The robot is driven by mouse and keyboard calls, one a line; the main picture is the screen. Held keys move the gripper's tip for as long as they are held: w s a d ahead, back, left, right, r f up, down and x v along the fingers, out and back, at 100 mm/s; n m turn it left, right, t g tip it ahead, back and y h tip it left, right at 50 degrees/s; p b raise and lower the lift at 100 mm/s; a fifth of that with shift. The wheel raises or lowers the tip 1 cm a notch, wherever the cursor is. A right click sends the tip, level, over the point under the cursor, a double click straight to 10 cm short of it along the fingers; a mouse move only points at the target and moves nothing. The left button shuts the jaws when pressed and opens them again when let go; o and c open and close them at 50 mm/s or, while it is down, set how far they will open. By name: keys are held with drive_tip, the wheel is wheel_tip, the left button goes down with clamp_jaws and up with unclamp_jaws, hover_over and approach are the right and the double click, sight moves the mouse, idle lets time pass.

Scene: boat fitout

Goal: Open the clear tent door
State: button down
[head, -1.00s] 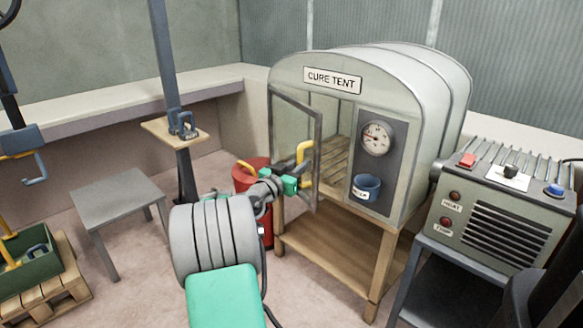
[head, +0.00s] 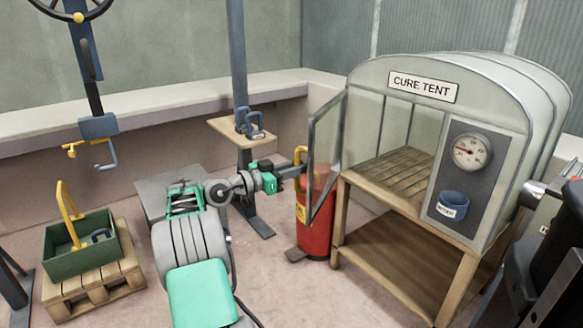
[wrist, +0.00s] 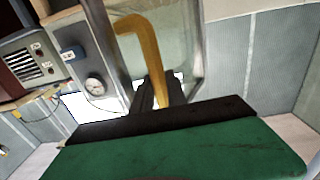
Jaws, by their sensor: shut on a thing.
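The clear tent door (head: 326,150), a grey-framed transparent panel, stands swung open on the left side of the cure tent (head: 455,95). Its yellow handle (head: 300,168) is on the door's left side. My gripper (head: 297,172) is shut on the handle. In the wrist view, the yellow handle (wrist: 143,50) runs down between my dark fingers (wrist: 153,95), with the door frame around it. The tent's opening is uncovered, and a slatted wooden shelf (head: 395,175) shows inside. The exact finger contact is small in the head view.
A red extinguisher-like cylinder (head: 315,225) stands on the floor just below the door. A post with a small shelf (head: 243,133) and a grey table (head: 160,185) stand to the left. A green tool box (head: 82,250) sits on a pallet at far left.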

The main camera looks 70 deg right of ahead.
drive_tip(key=shift+w+d+r, duration=0.1)
drive_tip(key=shift+w+d, duration=0.1)
drive_tip(key=shift+w, duration=0.2)
drive_tip(key=c, duration=1.3)
unclamp_jaws()
drive_tip(key=shift+w, duration=0.15)
